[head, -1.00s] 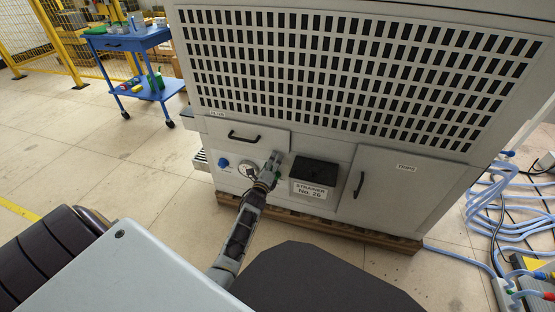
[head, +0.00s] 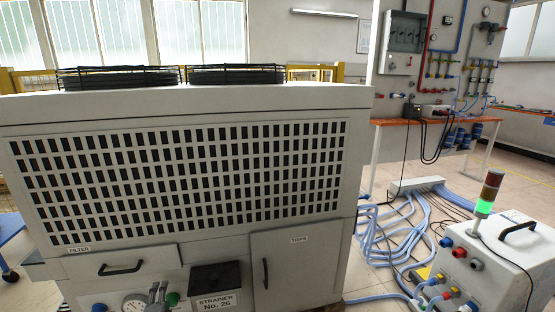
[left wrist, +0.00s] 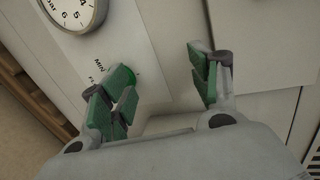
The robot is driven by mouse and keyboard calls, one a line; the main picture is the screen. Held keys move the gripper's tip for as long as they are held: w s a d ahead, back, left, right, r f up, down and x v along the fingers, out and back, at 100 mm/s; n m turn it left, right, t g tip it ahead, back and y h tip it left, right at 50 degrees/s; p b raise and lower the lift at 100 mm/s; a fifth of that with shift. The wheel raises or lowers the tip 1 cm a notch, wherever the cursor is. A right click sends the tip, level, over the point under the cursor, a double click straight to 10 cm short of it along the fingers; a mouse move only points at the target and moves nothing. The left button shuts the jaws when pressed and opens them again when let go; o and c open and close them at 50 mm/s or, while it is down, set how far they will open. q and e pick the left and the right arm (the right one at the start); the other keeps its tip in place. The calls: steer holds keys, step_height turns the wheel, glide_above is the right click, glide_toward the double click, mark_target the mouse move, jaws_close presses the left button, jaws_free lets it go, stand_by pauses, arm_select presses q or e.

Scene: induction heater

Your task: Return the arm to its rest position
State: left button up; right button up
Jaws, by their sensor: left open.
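My left gripper (head: 157,294) shows at the bottom of the head view, in front of the lower front panel of the large grey cabinet, between a round gauge (head: 135,303) and the black strainer box (head: 215,277). Most of my left arm is below the head view. My right gripper is not in view.
The cabinet (head: 215,248) has a filter drawer (head: 125,263) and a door (head: 300,270) with protruding handles. Blue hoses (head: 385,240) lie on the floor at right, beside a grey unit (head: 490,262) with a lit green signal lamp. A blue cart edge shows at far left.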

arm_select(q)
steer(key=s+d+n+g+h, duration=0.1)
steer(key=s+d+n+g, duration=0.2)
steer(key=s+d, duration=0.3)
steer(key=s+d+r+n+g+h, duration=0.1)
steer(key=s+d+n+g, duration=0.3)
steer(key=s, duration=0.9)
steer(key=s+d+r+n+g+h+p, duration=0.1)
steer(key=s+d+n+g+h, duration=0.1)
steer(key=s+d+n+g, duration=0.2)
steer(key=s+d+n, duration=0.2)
steer(key=s+d, duration=0.2)
steer(key=s, duration=0.2)
steer(key=shift+r+h, duration=0.25)
steer(key=shift+h, duration=0.15)
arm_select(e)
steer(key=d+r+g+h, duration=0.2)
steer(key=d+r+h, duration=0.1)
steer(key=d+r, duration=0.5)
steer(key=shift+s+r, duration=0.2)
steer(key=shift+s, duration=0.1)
arm_select(q)
steer(key=shift+w+d+f+p, duration=0.1)
steer(key=shift+w+f+p, duration=0.1)
steer(key=shift+p, duration=0.4)
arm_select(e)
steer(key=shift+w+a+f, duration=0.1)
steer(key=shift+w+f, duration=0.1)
